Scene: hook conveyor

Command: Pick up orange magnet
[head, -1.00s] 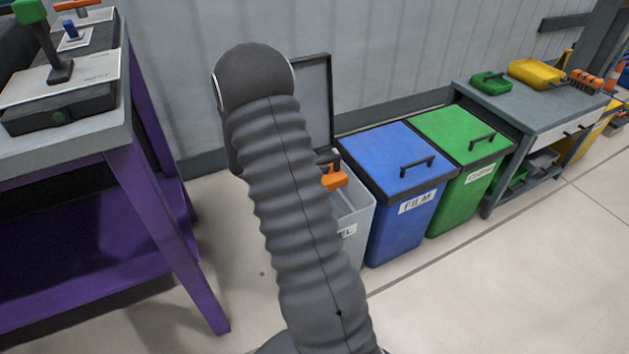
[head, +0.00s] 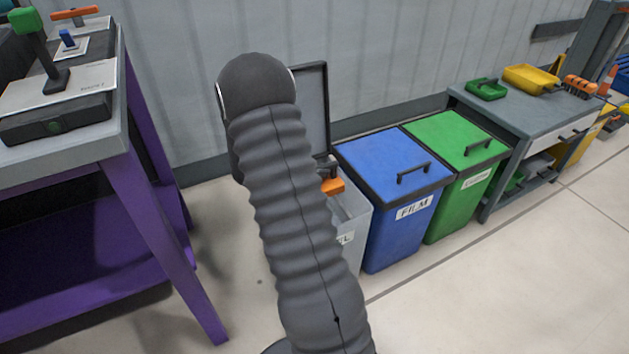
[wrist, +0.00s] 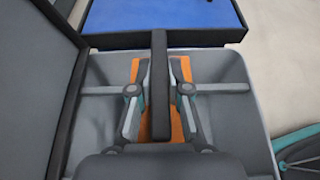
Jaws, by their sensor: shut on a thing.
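The orange magnet (wrist: 176,125) shows in the wrist view as orange parts on both sides of a dark bar that looks like its handle. My gripper (wrist: 159,90) is shut on the magnet, its two fingers on either side of the bar. In the head view, the magnet (head: 333,186) shows as a small orange piece at the mouth of the grey bin, just right of my arm. My arm hides most of my gripper there. Whether the magnet touches the bin cannot be told.
The grey bin (head: 349,222) has its lid (head: 314,100) raised. Closed blue (head: 390,165) and green (head: 455,138) bins stand to its right, then a grey workbench (head: 520,112). A purple-legged table (head: 150,220) stands at left. The floor in front is clear.

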